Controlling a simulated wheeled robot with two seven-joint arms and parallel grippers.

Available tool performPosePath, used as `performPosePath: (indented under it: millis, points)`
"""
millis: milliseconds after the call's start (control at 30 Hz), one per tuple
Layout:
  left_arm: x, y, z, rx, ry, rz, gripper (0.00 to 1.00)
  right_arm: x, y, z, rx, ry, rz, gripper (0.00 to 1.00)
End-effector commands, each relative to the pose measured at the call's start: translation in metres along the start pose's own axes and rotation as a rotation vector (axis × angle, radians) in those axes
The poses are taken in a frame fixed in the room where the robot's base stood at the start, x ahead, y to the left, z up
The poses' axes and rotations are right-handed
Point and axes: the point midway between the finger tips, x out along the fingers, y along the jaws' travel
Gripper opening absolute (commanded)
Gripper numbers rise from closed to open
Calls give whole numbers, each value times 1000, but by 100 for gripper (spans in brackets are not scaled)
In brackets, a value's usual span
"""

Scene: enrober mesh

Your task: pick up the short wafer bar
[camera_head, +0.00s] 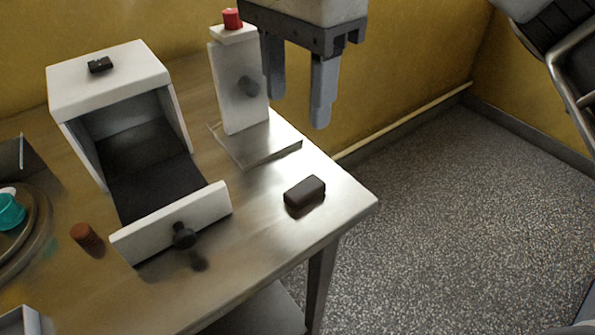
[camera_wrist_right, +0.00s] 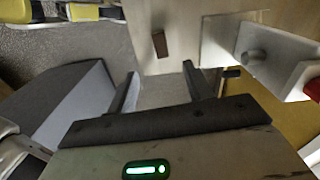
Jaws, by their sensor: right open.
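A short dark brown bar (camera_head: 304,193), which looks like the short wafer bar, lies on the metal table near its right corner. It also shows in the right wrist view (camera_wrist_right: 160,44), beyond the gap between my fingertips. My right gripper (camera_head: 298,112) is open and empty, with its fingers pointing down, above and behind the bar in the head view. The open fingers also show in the right wrist view (camera_wrist_right: 160,72), apart from the bar. My left gripper is not in view.
A white machine (camera_head: 105,75) with a dark belt stands left of the bar. A white upright with a red knob (camera_head: 232,19) stands on a plate (camera_head: 260,140) behind it. A reddish-brown cylinder (camera_head: 87,238) is at the left. The table around the bar is clear.

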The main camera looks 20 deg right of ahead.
Motion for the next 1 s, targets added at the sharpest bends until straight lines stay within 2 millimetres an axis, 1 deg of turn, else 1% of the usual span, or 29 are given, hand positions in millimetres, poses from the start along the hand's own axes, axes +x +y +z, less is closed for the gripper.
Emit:
performPosePath:
  millis: [33,167,300,400,500,667,900,1000]
  points:
    - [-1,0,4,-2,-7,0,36,11,1,-1,1,0,4,51]
    - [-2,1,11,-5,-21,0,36,40,1,0,0,-1,5,51]
    - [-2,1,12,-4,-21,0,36,68,1,0,1,-2,4,51]
    - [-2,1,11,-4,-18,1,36,84,0,0,1,-2,2,51]
    - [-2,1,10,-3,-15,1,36,93,0,0,1,-2,2,51]
    - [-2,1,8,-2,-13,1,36,102,0,0,1,-2,3,51]
    - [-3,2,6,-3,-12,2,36,138,-2,1,1,-2,3,51]
    - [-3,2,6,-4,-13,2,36,146,-2,1,0,-2,2,51]
